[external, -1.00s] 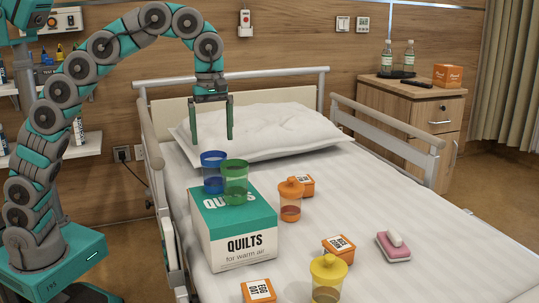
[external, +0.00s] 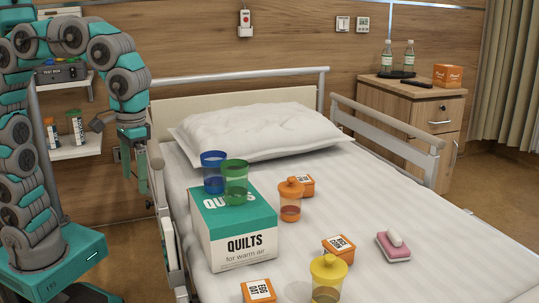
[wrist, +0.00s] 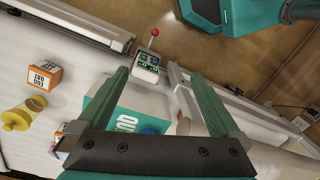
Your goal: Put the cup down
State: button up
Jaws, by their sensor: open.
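A blue cup (external: 212,160) and a green cup (external: 235,170) stand upright side by side on the teal-and-white QUILTS box (external: 240,240) on the bed. An orange lidded cup (external: 290,205) and a yellow lidded cup (external: 328,270) stand on the mattress. My gripper (external: 142,185) is open and empty, left of the box by the bed's side rail, fingers pointing down. The wrist view shows its two spread fingers (wrist: 158,77) with nothing between them; the box (wrist: 98,108) and the yellow cup (wrist: 22,114) show below.
Small orange boxes (external: 339,247) and a pink-and-white item (external: 394,246) lie on the bed. Rails (external: 388,128) and a pillow (external: 255,133) bound it. A nightstand (external: 410,110) with bottles stands at the back right. The mattress's right side has free room.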

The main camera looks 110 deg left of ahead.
jog(key=s+d+f+m, duration=0.5)
jog(key=s+f+m, duration=0.1)
jog(key=s, duration=0.4)
jog(key=s+d+f+m+g, duration=0.1)
jog(key=s+d+f+m, duration=0.4)
jog(key=s, duration=0.5)
jog(key=shift+s+f+m, duration=0.25)
jog(key=shift+f+m, duration=0.4)
jog(key=shift+m, duration=0.35)
jog(key=shift+d, duration=0.1)
